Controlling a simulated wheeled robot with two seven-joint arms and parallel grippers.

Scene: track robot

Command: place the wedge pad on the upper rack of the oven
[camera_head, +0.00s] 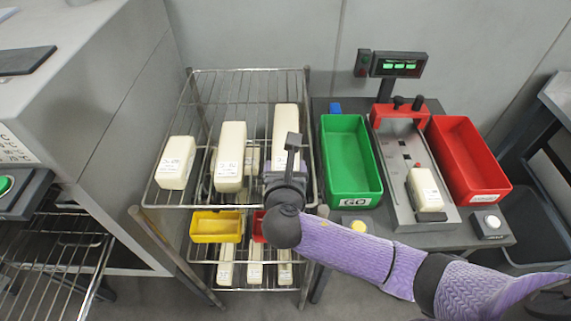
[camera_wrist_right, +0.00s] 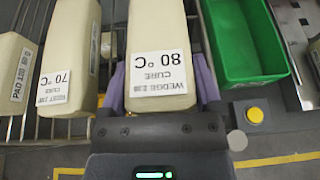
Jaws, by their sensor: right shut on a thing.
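The wedge pad (camera_head: 285,118) is a long cream block at the right of the wire cart's top shelf. In the right wrist view its label (camera_wrist_right: 162,78) reads WEDGE and CURE 80 °C. My right gripper (camera_head: 286,178) is shut on the near end of this pad, with a purple finger on each side. I cannot tell whether the pad rests on the shelf or is just above it. My left gripper is not in view. I cannot clearly identify the oven; a wire rack (camera_head: 60,235) shows under a grey cabinet at the left.
Two other cream pads (camera_head: 230,150) (camera_head: 176,160) stand left of the wedge pad on the top shelf. Below are a yellow bin (camera_head: 216,226) and more pads. A green bin (camera_head: 350,160), a slide fixture and a red bin (camera_head: 465,150) are to the right.

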